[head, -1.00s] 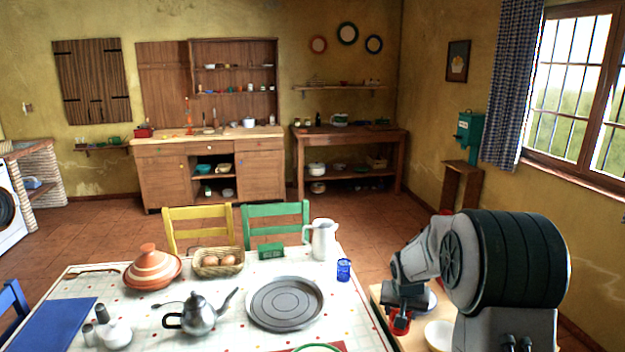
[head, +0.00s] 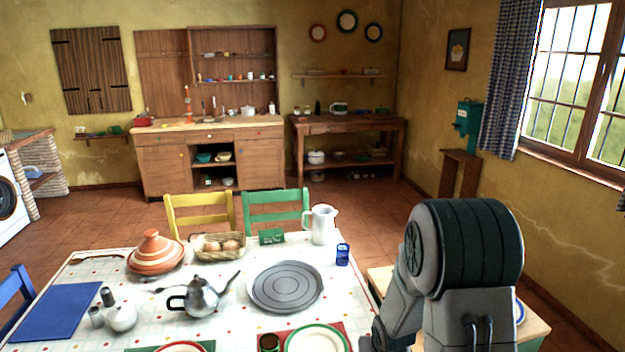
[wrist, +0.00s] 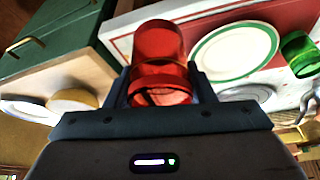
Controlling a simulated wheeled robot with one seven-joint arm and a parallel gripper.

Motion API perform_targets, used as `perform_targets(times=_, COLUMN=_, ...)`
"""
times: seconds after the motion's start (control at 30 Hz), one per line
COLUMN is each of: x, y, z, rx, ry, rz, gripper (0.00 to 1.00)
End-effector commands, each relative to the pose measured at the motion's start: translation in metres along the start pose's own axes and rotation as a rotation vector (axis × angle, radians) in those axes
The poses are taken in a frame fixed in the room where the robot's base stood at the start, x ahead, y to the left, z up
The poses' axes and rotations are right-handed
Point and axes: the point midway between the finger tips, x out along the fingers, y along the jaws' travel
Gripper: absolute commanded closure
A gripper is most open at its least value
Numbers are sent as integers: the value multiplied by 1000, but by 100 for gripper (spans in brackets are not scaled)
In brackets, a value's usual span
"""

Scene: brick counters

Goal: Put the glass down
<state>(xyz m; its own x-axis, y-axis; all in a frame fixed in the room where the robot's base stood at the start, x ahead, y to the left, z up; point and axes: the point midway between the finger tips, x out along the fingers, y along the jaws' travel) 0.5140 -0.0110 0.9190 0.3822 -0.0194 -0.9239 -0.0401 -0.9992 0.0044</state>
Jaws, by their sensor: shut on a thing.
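A red see-through glass (wrist: 160,42) shows in the middle of the wrist view. My gripper (wrist: 162,78) is shut on it, with a dark finger on each side. In the head view my own arm hides the gripper and the red glass. The dining table (head: 222,300) fills the lower part of the head view; its edge and red mat also show at the upper right of the wrist view, beside the held glass. I cannot tell how high the glass is above any surface.
A green-rimmed plate (head: 316,340), a green glass (head: 269,342), a grey round tray (head: 286,287) and a blue glass (head: 342,254) stand on the dining table. A wooden side table (head: 536,328) is at the right. It appears at the left in the wrist view, with dishes (wrist: 72,99).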

Motion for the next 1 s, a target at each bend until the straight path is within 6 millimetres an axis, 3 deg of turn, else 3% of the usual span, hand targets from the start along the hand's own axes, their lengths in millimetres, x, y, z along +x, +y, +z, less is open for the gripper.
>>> perform_targets(times=0.1, x=4, y=-10, z=30, rx=-42, ry=-5, rz=-22, gripper=77)
perform_targets(times=0.6, x=81, y=-9, z=56, rx=-36, ry=1, rz=-20, gripper=77)
perform_targets(times=0.8, x=95, y=-9, z=62, rx=-36, ry=1, rz=-20, gripper=77)
perform_targets(times=1.0, x=97, y=-9, z=63, rx=-36, ry=1, rz=-20, gripper=77)
